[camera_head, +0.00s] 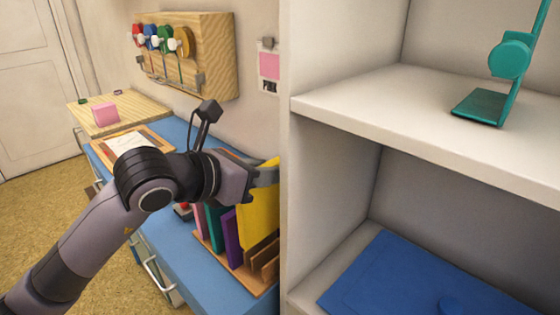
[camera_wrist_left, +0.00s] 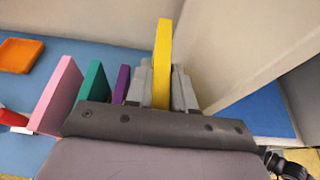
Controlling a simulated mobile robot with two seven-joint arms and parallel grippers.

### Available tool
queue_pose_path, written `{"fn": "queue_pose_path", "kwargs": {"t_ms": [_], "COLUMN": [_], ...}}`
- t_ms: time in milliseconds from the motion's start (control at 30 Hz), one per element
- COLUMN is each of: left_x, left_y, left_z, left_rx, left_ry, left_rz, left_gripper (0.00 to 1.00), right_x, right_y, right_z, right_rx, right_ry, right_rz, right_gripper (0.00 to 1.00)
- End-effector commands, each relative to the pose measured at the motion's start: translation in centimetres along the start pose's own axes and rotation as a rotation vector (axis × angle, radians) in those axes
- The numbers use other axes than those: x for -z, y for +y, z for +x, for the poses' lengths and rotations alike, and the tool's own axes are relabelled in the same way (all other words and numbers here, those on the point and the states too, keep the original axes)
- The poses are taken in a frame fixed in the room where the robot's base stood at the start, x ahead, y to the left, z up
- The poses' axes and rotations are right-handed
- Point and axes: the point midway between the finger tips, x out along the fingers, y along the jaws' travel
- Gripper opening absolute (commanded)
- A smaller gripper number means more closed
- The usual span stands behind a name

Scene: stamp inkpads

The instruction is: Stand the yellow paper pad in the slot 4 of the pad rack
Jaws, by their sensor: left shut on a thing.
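My left gripper (camera_head: 266,176) is shut on the yellow paper pad (camera_head: 258,222). The pad stands upright in the jaws and also shows edge-on between the fingers in the left wrist view (camera_wrist_left: 162,62). It is over the wooden pad rack (camera_head: 240,273), to the right of the purple pad (camera_head: 232,238). Pink (camera_wrist_left: 57,95), teal (camera_wrist_left: 92,82) and purple pads stand in a row in the rack. Wooden dividers show at the rack's near right end. The yellow pad's lower edge is partly hidden, so I cannot tell whether it is seated in a slot. My right gripper is not in view.
A white shelf unit (camera_head: 340,190) stands close on the right and hides part of the counter. The blue counter (camera_head: 190,265) holds the rack. An orange tray (camera_wrist_left: 18,55) lies farther left. A wooden board with colored stamps (camera_head: 190,55) hangs on the wall.

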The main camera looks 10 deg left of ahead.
Motion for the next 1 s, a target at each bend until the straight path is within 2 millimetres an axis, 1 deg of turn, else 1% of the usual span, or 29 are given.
{"fn": "queue_pose_path", "kwargs": {"t_ms": [133,267,500,1000], "left_x": [0.1,0.8,3.0,7.6], "left_y": [0.0,0.0,0.0,0.0], "left_z": [0.0,0.3,1.2,3.1], "left_rx": [0.000,0.000,0.000,0.000], "left_ry": [-0.003,-0.002,-0.002,-0.002], "left_rz": [0.001,0.001,0.000,0.001], "left_gripper": [0.00,0.00,0.00,0.00], "right_x": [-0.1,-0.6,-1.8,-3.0], "right_y": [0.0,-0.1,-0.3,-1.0], "right_z": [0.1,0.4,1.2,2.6], "right_rx": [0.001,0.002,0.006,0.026], "right_ry": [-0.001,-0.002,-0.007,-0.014], "right_rz": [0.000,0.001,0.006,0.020], "right_gripper": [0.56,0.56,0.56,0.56]}}
